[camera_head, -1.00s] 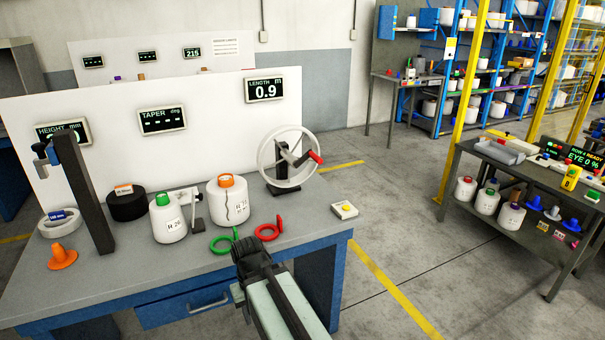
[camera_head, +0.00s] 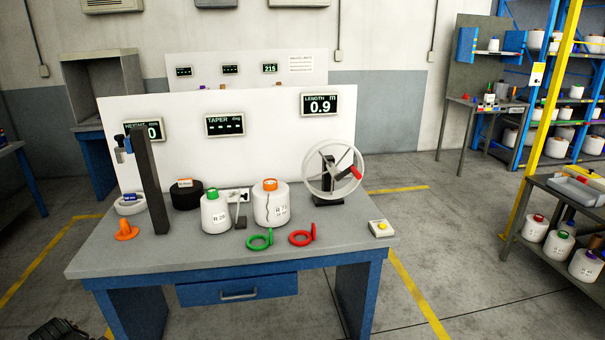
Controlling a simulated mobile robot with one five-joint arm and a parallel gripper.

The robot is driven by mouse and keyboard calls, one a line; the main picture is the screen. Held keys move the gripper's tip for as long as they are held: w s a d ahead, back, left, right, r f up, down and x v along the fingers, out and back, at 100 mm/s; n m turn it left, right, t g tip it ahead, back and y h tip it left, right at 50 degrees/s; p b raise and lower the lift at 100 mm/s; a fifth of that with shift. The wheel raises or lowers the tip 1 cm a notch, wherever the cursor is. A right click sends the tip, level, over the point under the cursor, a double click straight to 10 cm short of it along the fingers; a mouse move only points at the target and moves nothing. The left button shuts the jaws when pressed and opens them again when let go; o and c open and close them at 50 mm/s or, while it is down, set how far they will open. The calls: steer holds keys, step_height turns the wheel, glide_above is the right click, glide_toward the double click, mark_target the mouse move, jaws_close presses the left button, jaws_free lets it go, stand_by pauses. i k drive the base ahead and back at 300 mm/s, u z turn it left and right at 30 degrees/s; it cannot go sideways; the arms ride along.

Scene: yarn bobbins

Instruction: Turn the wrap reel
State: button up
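The wrap reel (camera_head: 314,179) is a pale spoked wheel on a dark stand at the bench's back right. Its red crank handle (camera_head: 355,172) points to the right. The LENGTH display (camera_head: 320,104) above it reads 0.9 m. What seems to be the dark end of my arm, my gripper (camera_head: 62,330), shows at the bottom left edge. It is mostly cut off, so its fingers cannot be made out. It is well away from the reel and touches nothing that I can see.
White bobbins with green (camera_head: 216,211) and orange (camera_head: 271,203) tops stand left of the reel. Green (camera_head: 260,240) and red (camera_head: 302,237) ring gauges lie before it. A dark post (camera_head: 150,185) rises at the bench's left. Floor before the bench (camera_head: 227,265) is partly clear.

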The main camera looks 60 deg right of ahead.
mark_target(337, 175)
steer(key=u, duration=0.1)
steer(key=k, duration=1.4)
steer(key=z, duration=0.8)
steer(key=i, duration=1)
steer(key=u, duration=0.05)
